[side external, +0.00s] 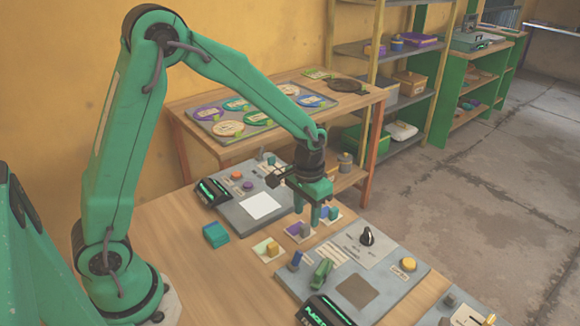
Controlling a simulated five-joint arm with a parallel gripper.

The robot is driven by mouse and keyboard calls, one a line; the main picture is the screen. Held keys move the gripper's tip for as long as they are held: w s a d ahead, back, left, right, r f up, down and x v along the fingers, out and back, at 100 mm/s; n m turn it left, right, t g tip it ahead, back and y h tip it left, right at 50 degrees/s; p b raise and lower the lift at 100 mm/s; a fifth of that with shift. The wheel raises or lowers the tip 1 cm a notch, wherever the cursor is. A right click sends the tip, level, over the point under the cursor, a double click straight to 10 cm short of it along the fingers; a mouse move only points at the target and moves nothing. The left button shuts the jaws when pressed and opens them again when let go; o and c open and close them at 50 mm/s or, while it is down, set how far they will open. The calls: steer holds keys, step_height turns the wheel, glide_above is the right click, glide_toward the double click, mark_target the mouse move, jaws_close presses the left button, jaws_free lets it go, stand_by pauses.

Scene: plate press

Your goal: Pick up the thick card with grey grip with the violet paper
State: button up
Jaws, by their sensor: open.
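Several small cards with upright grips lie in a row on the wooden table. One card with violet paper (293,231) lies in the middle of the row; its grip looks greyish, but it is too small to be sure of the colour or thickness. A card with yellow-green paper (263,251) lies to its left and nearer the camera. Another pale card (334,221) lies to the right, partly hidden by my gripper. My gripper (316,223) is open, pointing down, close to the violet-paper card's right side. Whether it touches anything cannot be told.
A grey panel with a white square (261,206) stands behind the cards. Another grey panel with a dark square (357,291) and knobs is in front. A side table (350,99) with round plates and shelves stand behind.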

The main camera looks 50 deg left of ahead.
mark_target(305, 226)
steer(key=shift+a+f, duration=0.15)
steer(key=shift+f, duration=2.55)
steer(key=shift+c, duration=0.2)
jaws_close()
